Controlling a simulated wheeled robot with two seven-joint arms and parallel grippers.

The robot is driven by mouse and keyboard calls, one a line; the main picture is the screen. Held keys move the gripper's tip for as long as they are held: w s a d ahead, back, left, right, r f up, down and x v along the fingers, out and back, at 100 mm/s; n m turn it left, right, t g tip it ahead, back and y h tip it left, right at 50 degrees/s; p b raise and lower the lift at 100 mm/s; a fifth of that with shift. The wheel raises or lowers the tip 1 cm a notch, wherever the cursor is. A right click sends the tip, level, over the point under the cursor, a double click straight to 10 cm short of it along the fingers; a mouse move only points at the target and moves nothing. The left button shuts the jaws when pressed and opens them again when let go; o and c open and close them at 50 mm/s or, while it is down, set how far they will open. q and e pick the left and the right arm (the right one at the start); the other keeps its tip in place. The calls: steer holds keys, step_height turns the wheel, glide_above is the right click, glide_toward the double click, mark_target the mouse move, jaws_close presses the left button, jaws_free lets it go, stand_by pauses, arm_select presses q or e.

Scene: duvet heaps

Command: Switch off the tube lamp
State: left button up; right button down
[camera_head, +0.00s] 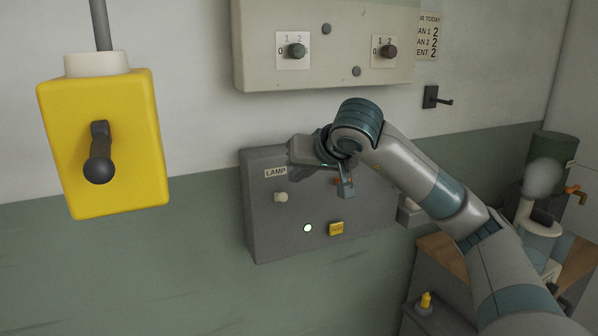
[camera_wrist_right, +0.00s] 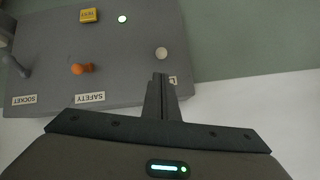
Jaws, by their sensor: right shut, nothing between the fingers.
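The grey panel (camera_head: 262,232) on the wall carries a LAMP label (camera_head: 275,172) with a cream knob (camera_head: 281,197) just below it. The knob (camera_wrist_right: 161,53) also shows in the right wrist view, which sees the panel upside down. My right gripper (camera_head: 347,195) is shut and empty in front of the panel, to the right of the knob in the head view. In the wrist view its fingertips (camera_wrist_right: 160,76) lie close to the knob and cover part of the label; no contact is clear. A small light (camera_head: 307,228) on the panel is lit. The tube lamp itself and my left gripper are not seen.
An orange SAFETY knob (camera_wrist_right: 82,69) and a SOCKET lever (camera_wrist_right: 16,66) share the panel, with a yellow button (camera_head: 336,228). A pale box with dials (camera_head: 325,70) is above. A yellow box with a dark lever (camera_head: 103,150) hangs at left.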

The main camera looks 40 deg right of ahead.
mark_target(286, 194)
steer(key=p+x, duration=0.2)
steer(key=x, duration=0.6)
steer(key=shift+p, duration=0.3)
